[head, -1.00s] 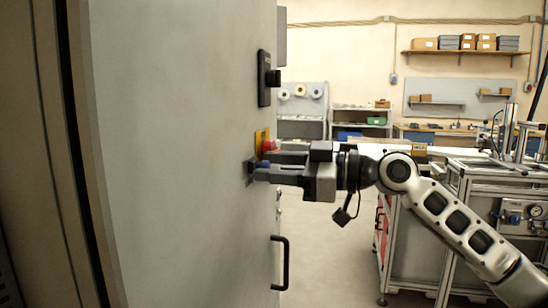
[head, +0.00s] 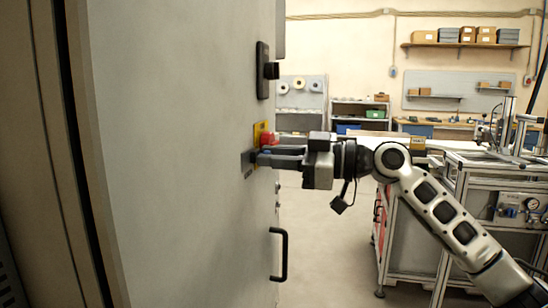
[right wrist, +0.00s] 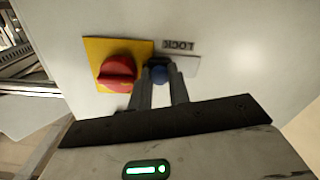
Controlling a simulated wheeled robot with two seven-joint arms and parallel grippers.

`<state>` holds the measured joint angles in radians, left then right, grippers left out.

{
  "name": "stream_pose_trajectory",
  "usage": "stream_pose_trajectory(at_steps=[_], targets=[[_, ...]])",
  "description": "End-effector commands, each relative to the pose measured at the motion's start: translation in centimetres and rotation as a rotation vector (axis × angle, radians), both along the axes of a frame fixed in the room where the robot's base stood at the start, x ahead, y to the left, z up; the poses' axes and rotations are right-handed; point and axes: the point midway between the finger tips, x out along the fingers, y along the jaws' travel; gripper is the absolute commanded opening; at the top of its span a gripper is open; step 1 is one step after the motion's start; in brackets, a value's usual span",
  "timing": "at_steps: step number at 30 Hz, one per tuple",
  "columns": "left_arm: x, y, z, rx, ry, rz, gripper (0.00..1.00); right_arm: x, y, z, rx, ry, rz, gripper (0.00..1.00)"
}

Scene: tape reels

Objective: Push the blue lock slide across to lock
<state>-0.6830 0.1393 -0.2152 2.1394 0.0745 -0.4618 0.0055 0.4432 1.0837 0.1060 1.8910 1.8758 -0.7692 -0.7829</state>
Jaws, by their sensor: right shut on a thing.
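The blue lock slide (right wrist: 160,75) is a small round blue knob on the grey cabinet face, at the left end of a pale plate (right wrist: 187,66) in the right wrist view. A LOCK label (right wrist: 178,45) stands by the plate, upside down there. My right gripper (head: 259,157) reaches in from the right in the head view. It also shows in the right wrist view (right wrist: 160,82), its two fingers shut on either side of the blue knob. In the head view the fingers hide most of the knob. My left gripper is not in view.
A red rotary knob (right wrist: 117,73) on a yellow plate (right wrist: 95,50) sits close beside the fingers. A black handle (head: 280,255) sticks out lower on the cabinet, and a black latch (head: 264,71) sits above. A workbench frame (head: 470,200) stands to the right.

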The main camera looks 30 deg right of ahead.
Motion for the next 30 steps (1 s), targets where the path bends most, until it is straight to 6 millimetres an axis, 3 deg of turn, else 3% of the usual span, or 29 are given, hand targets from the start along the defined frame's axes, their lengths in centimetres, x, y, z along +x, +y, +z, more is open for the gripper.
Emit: stream_pose_trajectory(at_steps=[3, 4, 6, 22, 28, 30], targets=[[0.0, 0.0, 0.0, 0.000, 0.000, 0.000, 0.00, 0.1, -0.3, 0.2, 0.002, -0.005, -0.011, 0.00], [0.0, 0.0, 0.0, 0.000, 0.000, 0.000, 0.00, 0.1, -0.4, 0.2, 0.002, -0.005, -0.012, 0.27], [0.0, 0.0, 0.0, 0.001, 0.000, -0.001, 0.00, 0.1, -0.4, 0.2, 0.001, -0.006, -0.012, 0.41], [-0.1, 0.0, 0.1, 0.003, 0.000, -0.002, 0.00, 0.0, -0.3, 0.3, 0.000, -0.008, -0.016, 0.41], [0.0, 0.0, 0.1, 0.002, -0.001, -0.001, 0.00, -1.4, 1.4, 0.1, -0.008, -0.005, -0.010, 0.41], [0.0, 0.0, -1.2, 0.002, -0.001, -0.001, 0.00, -2.1, 0.4, -0.4, 0.002, -0.007, -0.013, 0.41]])
